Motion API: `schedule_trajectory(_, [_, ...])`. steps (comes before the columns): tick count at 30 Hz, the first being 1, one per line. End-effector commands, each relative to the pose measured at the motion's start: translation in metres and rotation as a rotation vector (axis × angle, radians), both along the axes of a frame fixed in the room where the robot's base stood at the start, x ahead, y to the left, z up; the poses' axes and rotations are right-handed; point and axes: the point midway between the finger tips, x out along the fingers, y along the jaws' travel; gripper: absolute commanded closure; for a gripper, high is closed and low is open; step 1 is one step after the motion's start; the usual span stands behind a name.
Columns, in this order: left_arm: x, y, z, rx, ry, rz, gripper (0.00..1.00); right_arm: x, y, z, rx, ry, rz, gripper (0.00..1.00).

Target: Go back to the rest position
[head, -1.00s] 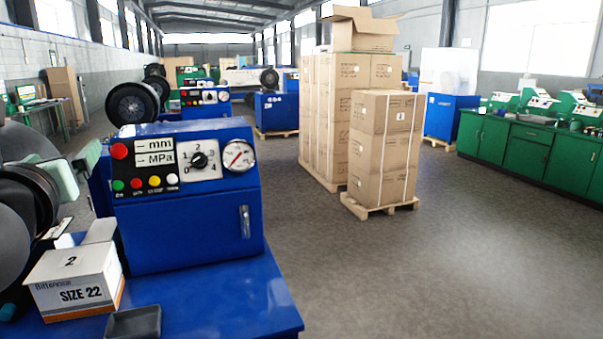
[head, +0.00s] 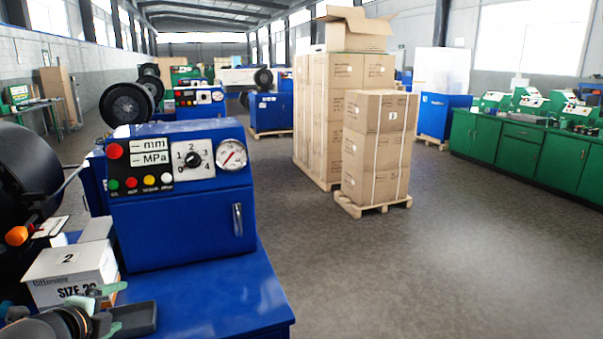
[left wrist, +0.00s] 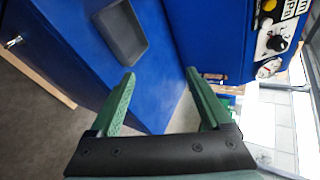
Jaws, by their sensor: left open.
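My left gripper (head: 112,308) shows at the bottom left of the head view, in front of the white SIZE 22 box (head: 70,275) and beside the small dark grey tray (head: 140,317). In the left wrist view its two green fingers (left wrist: 158,85) stand wide apart with nothing between them. The tray (left wrist: 122,50) lies beyond the fingertips there, on the blue bench top (left wrist: 150,85). My right gripper is in neither view.
The blue crimper machine (head: 185,235) with its gauge and buttons stands right behind the tray and box. A dark round reel (head: 25,175) is at the left edge. Stacked cartons (head: 375,150) stand on a pallet farther off. The floor on the right is clear.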

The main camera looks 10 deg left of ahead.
Motion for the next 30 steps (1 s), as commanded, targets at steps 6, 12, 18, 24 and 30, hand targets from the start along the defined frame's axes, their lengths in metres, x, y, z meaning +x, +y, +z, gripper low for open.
schedule_trajectory(6, [-0.035, -0.032, -0.125, -0.421, 0.045, 0.149, 0.18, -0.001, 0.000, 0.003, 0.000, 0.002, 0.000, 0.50])
schedule_trajectory(12, [-0.086, -0.091, -0.218, -0.776, 0.087, 0.315, 0.18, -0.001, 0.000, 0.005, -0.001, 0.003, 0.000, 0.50])
schedule_trajectory(18, [-0.141, -0.170, -0.280, -1.101, 0.121, 0.498, 0.18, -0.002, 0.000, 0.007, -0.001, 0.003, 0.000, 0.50])
schedule_trajectory(24, [-0.174, -0.230, -0.302, -1.310, 0.133, 0.627, 0.18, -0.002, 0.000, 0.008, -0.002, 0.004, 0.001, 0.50])
schedule_trajectory(30, [-0.183, -0.248, -0.306, -1.370, 0.133, 0.663, 0.18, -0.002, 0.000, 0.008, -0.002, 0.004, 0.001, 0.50])
